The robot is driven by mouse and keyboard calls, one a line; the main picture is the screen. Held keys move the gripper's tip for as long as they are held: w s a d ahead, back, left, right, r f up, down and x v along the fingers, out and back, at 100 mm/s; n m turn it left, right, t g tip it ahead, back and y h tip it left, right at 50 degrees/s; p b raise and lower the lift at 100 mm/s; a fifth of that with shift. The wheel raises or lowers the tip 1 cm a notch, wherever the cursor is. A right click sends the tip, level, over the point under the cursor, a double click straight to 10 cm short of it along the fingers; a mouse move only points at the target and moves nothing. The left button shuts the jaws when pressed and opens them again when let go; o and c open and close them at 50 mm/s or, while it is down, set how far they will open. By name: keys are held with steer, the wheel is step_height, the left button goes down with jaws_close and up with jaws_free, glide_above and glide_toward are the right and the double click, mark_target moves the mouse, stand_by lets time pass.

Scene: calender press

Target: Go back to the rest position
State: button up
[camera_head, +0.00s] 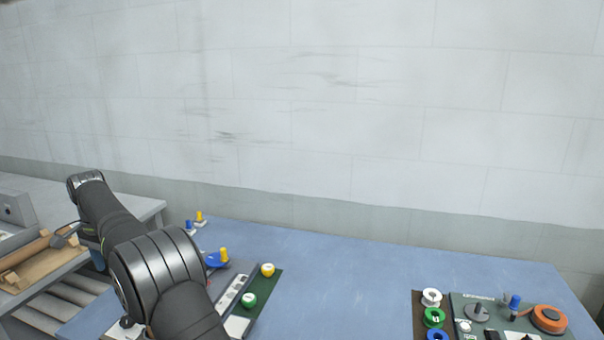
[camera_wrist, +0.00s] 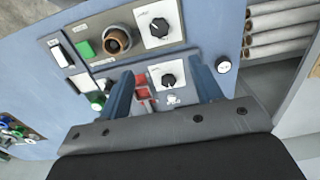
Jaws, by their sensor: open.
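My gripper (camera_wrist: 163,88) shows in the wrist view as two blue fingers standing apart, with nothing held between them. The fingers are over a grey control panel (camera_wrist: 95,24). The panel carries a green button (camera_wrist: 85,50), a brown round socket (camera_wrist: 117,40), an upper black dial (camera_wrist: 159,28) and a lower black dial (camera_wrist: 168,79). Red parts (camera_wrist: 143,90) show between the fingers. I cannot tell whether the fingertips touch the panel. In the head view my arm reaches across the lower left and covers part of this panel (camera_head: 238,280); my gripper cannot be made out there.
A second panel (camera_head: 485,302) with an orange reel (camera_head: 549,318) stands at the right. A side bench with a roller (camera_head: 25,250) is at the left. The middle table is clear.

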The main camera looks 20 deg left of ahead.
step_height(320, 180, down, 17)
steer(key=shift+f, duration=0.1)
steer(key=n, duration=0.8)
steer(key=shift+n, duration=0.3)
steer(key=n, duration=0.4)
steer(key=shift+n, duration=2.2)
